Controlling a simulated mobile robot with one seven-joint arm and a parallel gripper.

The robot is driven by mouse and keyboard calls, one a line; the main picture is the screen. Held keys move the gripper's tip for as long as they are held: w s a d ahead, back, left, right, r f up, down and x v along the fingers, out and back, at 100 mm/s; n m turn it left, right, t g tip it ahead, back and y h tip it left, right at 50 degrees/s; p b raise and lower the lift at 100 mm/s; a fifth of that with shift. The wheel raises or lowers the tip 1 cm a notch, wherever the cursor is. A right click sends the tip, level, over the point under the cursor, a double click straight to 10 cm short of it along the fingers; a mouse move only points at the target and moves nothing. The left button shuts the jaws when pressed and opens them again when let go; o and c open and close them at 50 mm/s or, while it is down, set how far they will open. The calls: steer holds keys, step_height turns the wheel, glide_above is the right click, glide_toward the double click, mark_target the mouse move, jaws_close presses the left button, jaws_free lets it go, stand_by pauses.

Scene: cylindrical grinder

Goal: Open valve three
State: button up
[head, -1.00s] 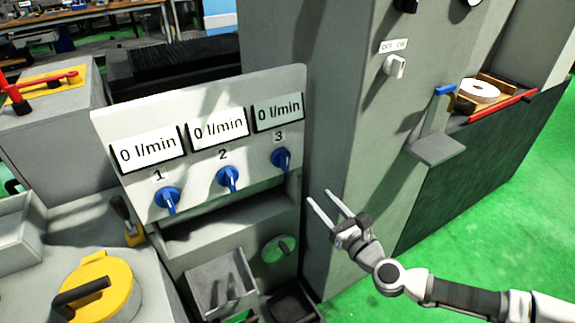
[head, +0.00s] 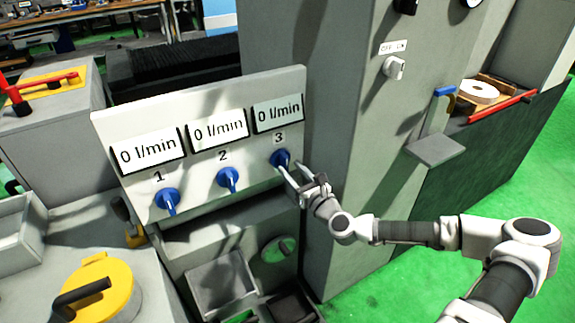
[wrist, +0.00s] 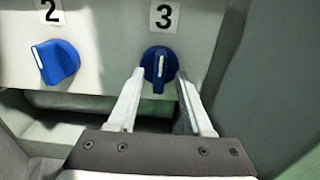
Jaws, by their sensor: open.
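Valve three is a blue round knob (head: 280,157) under the label 3 on the white panel (head: 245,168). In the wrist view the knob (wrist: 159,64) has its white pointer line upright. My gripper (head: 288,168) is at the knob, with its fingers (wrist: 159,75) open, one tip on each side of the knob's lower part. I cannot tell whether the tips touch it. The display above valve three (head: 278,113) reads 0 l/min.
Valve two (head: 228,179) and valve one (head: 168,200) are blue knobs to the left, and their displays also read 0 l/min. A grey column (head: 330,150) stands close on the right of the panel. A ledge and bins (head: 222,283) lie below.

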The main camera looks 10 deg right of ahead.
mark_target(283, 162)
steer(key=shift+x, duration=1.45)
jaws_close()
